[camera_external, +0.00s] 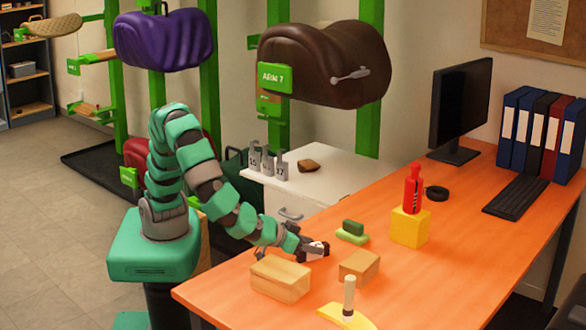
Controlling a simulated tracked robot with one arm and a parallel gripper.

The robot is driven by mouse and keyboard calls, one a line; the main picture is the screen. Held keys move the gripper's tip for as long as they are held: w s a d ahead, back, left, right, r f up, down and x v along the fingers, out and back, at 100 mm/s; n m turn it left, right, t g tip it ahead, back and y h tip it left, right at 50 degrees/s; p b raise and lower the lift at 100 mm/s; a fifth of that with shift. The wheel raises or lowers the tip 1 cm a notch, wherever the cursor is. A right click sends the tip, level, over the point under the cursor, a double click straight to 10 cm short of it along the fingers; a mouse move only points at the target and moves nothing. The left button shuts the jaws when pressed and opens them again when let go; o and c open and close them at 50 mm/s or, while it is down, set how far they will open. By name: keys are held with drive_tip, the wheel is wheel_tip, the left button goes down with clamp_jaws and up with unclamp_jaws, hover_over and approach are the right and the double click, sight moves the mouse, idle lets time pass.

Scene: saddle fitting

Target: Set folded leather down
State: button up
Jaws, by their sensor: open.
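A small brown folded piece, which looks like the folded leather (308,166), lies on top of the white cabinet (340,182) behind the orange table. My gripper (322,250) is low over the near left part of the orange table (440,265), between two wooden blocks and a green sponge-like block. It is open, and I see nothing held in it. The gripper is well in front of the brown piece and apart from it. The fingertips are small here, and their gap is hard to make out.
Wooden blocks (281,277) (360,267) stand close to my gripper. A green block (352,232), a yellow block (410,227) with a red bottle (412,190), and a yellow-bladed tool (347,308) are nearby. Grey weights (267,163) stand on the cabinet. The table's right front is clear.

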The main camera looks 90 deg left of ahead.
drive_tip(key=p+v, duration=0.1)
drive_tip(key=v, duration=0.9)
drive_tip(key=shift+s+d+r, duration=0.1)
drive_tip(key=shift+s, duration=0.1)
drive_tip(key=w+a+r+m+g+h, duration=0.1)
drive_tip(key=w+a+r+h, duration=0.1)
drive_tip(key=w+a+r, duration=0.6)
drive_tip(key=w+a+r+g+h, duration=0.15)
drive_tip(key=w+a+r, duration=0.25)
drive_tip(key=a+r, duration=0.7)
drive_tip(key=s+a+r+m+t, duration=0.1)
drive_tip(key=a+r, duration=0.4)
drive_tip(key=r, duration=0.5)
drive_tip(key=s+a+r+m+t, duration=0.1)
drive_tip(key=s+a+r+t, duration=0.1)
drive_tip(key=a+r, duration=0.3)
drive_tip(key=s+a+r+m+t+h, duration=0.1)
drive_tip(key=a+r, duration=0.4)
drive_tip(key=r, duration=0.9)
drive_tip(key=shift+s+a+r+m+t, duration=0.35)
drive_tip(key=shift+s+t, duration=0.2)
drive_tip(key=shift+t, duration=0.7)
drive_tip(key=shift+p, duration=0.3)
wheel_tip(320, 180, up, 7)
drive_tip(key=p, duration=0.7)
drive_tip(key=shift+r, duration=0.15)
